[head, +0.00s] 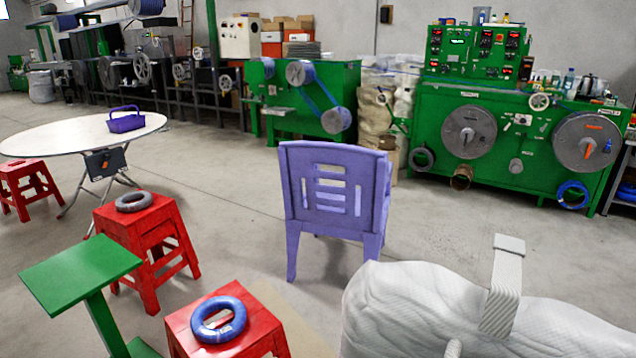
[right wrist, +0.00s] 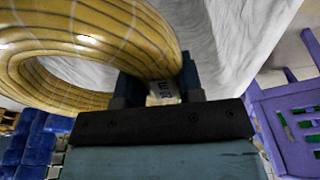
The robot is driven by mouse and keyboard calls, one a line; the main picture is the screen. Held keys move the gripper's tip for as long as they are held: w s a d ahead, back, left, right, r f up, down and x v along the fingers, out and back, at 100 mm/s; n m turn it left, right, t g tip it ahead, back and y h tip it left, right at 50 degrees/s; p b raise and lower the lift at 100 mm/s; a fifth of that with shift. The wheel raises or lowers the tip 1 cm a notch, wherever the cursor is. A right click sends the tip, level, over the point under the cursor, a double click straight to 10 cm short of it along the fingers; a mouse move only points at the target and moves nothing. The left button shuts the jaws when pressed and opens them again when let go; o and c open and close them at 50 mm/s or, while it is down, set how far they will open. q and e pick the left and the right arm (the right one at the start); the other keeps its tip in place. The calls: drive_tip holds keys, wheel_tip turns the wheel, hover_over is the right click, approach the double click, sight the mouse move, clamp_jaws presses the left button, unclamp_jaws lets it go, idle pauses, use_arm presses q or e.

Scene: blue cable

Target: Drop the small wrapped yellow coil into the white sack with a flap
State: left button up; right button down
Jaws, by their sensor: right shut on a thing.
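The small wrapped yellow coil (right wrist: 150,40) fills the upper left of the right wrist view. My right gripper (right wrist: 160,88) is shut on one side of its ring, near a small printed label. The white sack (right wrist: 235,45) shows behind the coil and gripper in that view. In the head view the white sack (head: 410,300) stands at the lower right, with a pale strap or flap (head: 505,290) rising over its top. The sack's opening is not clearly visible. The coil and my right gripper do not show in the head view. My left gripper is in neither view.
A purple chair (head: 335,190) stands behind the sack. Red stools (head: 150,240) hold a grey coil (head: 134,202) and a blue coil (head: 219,320) at the left. A green stand (head: 80,270) is beside them. Open floor lies between the chair and the green machines (head: 500,140).

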drive_tip(key=c, duration=0.7)
unclamp_jaws()
drive_tip(key=shift+o, duration=0.2)
wheel_tip(320, 180, up, 14)
drive_tip(key=s+a+p, duration=0.1)
drive_tip(key=p, duration=0.2)
drive_tip(key=shift+s+f+p, duration=0.15)
drive_tip(key=shift+s+p, duration=0.2)
drive_tip(key=shift+p, duration=0.05)
drive_tip(key=shift+a, duration=0.1)
